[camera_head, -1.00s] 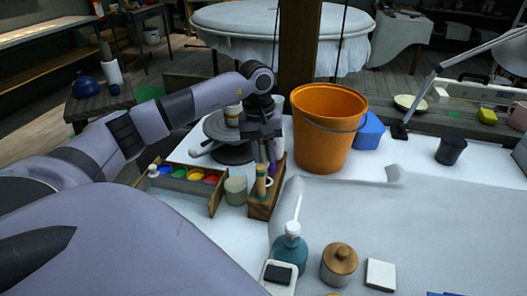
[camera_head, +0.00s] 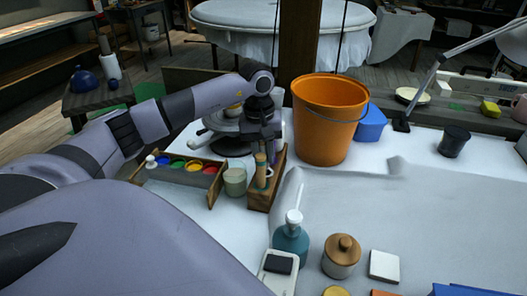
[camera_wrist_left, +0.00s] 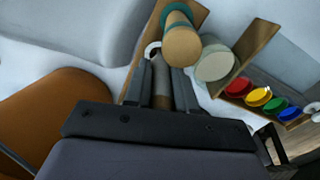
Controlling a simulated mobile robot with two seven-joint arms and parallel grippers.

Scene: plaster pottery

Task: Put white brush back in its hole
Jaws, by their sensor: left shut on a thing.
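A wooden brush holder (camera_head: 264,198) stands on the white-covered table, left of the orange bucket. A tan cylinder with a teal ring (camera_head: 261,172) stands upright in it; this cylinder also shows in the left wrist view (camera_wrist_left: 182,45). My left gripper (camera_head: 264,152) is directly over the holder, behind that cylinder. In the left wrist view my left gripper (camera_wrist_left: 162,92) is shut on a narrow greyish cylinder (camera_wrist_left: 163,85), presumably the white brush. A white ring (camera_wrist_left: 152,48) shows by its fingertips at the holder. Whether the brush's end is inside a hole is hidden.
The orange bucket (camera_head: 325,140) stands close right of the gripper. A pale cup (camera_head: 235,182) and the paint box (camera_head: 182,173) are close on the left. A teal bottle with a white top (camera_head: 291,243) and a lidded jar (camera_head: 341,257) stand in front.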

